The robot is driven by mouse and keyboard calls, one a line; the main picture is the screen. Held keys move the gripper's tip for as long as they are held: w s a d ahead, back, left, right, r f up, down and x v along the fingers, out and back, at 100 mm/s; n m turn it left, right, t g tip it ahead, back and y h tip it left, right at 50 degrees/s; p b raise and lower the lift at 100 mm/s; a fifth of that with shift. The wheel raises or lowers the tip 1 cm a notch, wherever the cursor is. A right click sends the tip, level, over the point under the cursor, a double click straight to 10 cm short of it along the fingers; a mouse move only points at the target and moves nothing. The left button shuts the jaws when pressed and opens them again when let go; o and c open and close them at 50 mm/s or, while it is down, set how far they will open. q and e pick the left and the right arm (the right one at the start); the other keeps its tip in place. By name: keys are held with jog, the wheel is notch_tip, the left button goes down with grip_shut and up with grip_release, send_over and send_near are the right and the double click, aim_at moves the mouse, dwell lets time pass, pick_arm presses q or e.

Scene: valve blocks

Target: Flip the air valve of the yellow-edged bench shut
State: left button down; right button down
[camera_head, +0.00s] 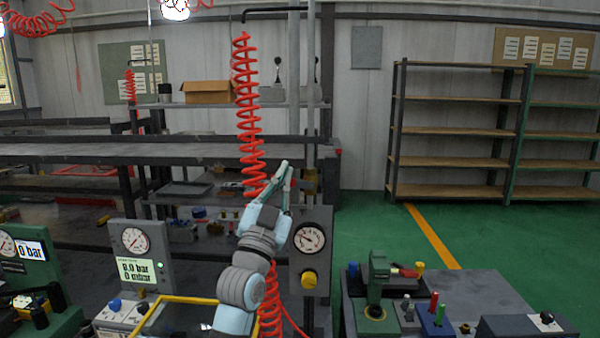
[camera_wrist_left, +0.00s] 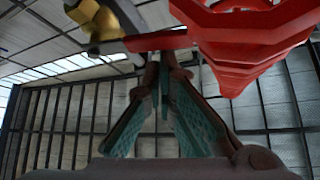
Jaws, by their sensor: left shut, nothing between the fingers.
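The air valve is a brass body (camera_head: 309,182) on the vertical pipe above a round gauge. In the left wrist view the brass body (camera_wrist_left: 100,20) is at the top left, with a flat red lever (camera_wrist_left: 160,41) reaching sideways from it. My left gripper (camera_head: 287,166) points up just left of the valve, shut and empty. In the wrist view its fingertips (camera_wrist_left: 160,60) are close below the red lever; I cannot tell whether they touch. Yellow edging (camera_head: 190,299) shows at the bottom, partly behind my left arm. My right gripper is out of view.
A red coiled hose (camera_head: 247,110) hangs just left of my left gripper and fills the wrist view's top right. The gauge panel (camera_head: 309,240) is right of my forearm. A bench with tools (camera_head: 480,290) is at lower right. Green floor lies clear behind it.

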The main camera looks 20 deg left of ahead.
pick_arm(q)
jog(key=shift+a+f+b, duration=0.15)
jog(key=shift+f+b, duration=0.2)
jog(key=shift+f, duration=0.05)
dwell(0.5)
notch_tip(320, 180, up, 4)
jog(key=r+p, duration=0.1)
jog(key=p, duration=0.4)
jog(key=d+f+b+v, duration=0.1)
jog(key=d+b+v, duration=0.1)
jog(key=v, duration=0.8)
jog(key=shift+w+f+b, duration=0.2)
jog(key=shift+f+b, duration=0.05)
jog(key=shift+b, duration=0.4)
